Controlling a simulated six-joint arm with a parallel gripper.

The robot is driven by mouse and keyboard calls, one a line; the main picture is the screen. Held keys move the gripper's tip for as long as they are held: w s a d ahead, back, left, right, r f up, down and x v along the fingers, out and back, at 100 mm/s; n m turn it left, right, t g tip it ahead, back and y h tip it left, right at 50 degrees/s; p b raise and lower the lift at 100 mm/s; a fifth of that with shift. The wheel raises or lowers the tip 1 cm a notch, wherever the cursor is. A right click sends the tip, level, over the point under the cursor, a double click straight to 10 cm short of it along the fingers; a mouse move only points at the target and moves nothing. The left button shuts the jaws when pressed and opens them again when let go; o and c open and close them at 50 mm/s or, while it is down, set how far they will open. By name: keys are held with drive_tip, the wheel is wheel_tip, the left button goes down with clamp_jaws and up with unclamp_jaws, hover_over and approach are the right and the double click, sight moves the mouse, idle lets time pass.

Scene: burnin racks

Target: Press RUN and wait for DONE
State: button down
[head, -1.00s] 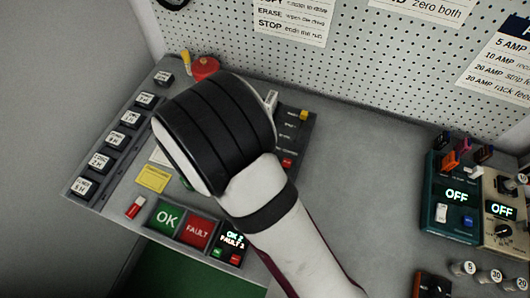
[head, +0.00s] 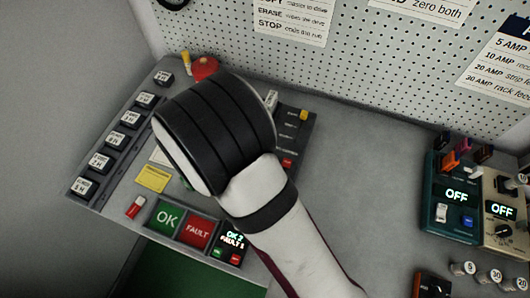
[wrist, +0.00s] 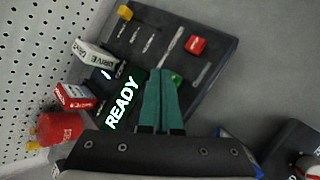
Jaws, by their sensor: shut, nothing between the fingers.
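A red button (wrist: 195,46) is farther along the panel. My gripper (wrist: 161,74) has teal fingers, shut and empty, with the tips over the panel close to the green button. I cannot tell whether they touch it. In the head view my arm hides the gripper and most of this unit; the panel's right edge (head: 300,135) shows.
In the wrist view, a white drive box (wrist: 96,54), a red-and-white box (wrist: 75,96) and a red knob (wrist: 60,128) stand beside the panel. In the head view, OK (head: 168,216) and FAULT (head: 197,231) plates lie in front. Two units reading OFF (head: 457,196) stand right.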

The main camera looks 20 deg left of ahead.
drive_tip(key=shift+f, duration=0.1)
idle(0.3)
drive_tip(key=shift+f, duration=0.35)
drive_tip(key=shift+f, duration=0.45)
idle(0.6)
drive_tip(key=shift+r, duration=0.9)
drive_tip(key=shift+r, duration=2.5)
